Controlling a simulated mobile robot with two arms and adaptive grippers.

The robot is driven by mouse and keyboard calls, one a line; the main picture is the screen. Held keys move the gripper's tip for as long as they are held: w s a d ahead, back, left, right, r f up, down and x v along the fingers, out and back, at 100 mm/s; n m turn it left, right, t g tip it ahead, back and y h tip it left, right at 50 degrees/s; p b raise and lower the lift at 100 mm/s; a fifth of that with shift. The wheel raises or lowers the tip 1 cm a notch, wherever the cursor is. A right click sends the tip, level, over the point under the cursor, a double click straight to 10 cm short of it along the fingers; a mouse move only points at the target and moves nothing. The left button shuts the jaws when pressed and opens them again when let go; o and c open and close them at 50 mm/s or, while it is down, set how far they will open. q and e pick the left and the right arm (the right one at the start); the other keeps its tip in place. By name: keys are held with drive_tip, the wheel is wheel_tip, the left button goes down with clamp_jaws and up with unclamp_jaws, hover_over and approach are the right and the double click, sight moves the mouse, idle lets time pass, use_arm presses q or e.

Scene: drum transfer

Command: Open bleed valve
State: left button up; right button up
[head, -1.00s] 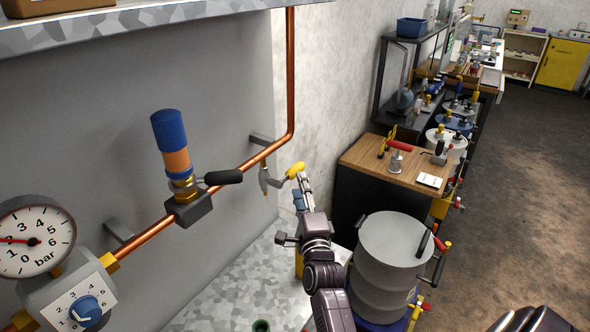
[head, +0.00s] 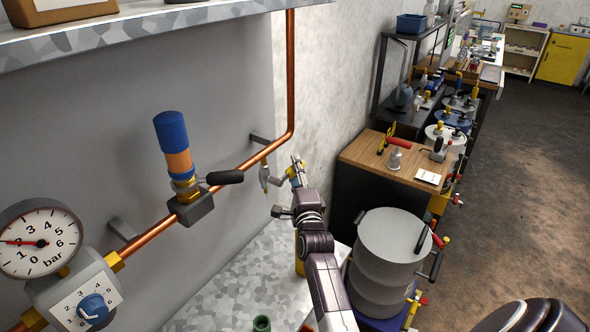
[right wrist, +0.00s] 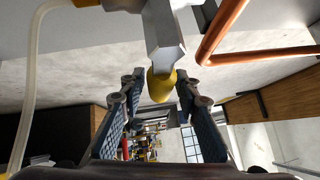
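The bleed valve (head: 265,176) hangs as a small grey fitting under the copper pipe, near the pipe's bend. Its lever reaches right and its yellow tip (right wrist: 161,86) shows in the right wrist view between my right gripper's fingers. My right gripper (right wrist: 158,92) is open around that tip, with a gap visible on both sides. In the head view my right gripper (head: 297,172) is at the lever's end and covers most of the yellow tip. My left gripper is not in view.
The copper pipe (head: 291,75) runs along the wall. A grey drum (head: 390,260) stands right of my arm. A wooden-topped bench (head: 380,156) is beyond.

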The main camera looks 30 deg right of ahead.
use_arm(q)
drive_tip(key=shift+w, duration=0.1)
use_arm(e)
clamp_jaws()
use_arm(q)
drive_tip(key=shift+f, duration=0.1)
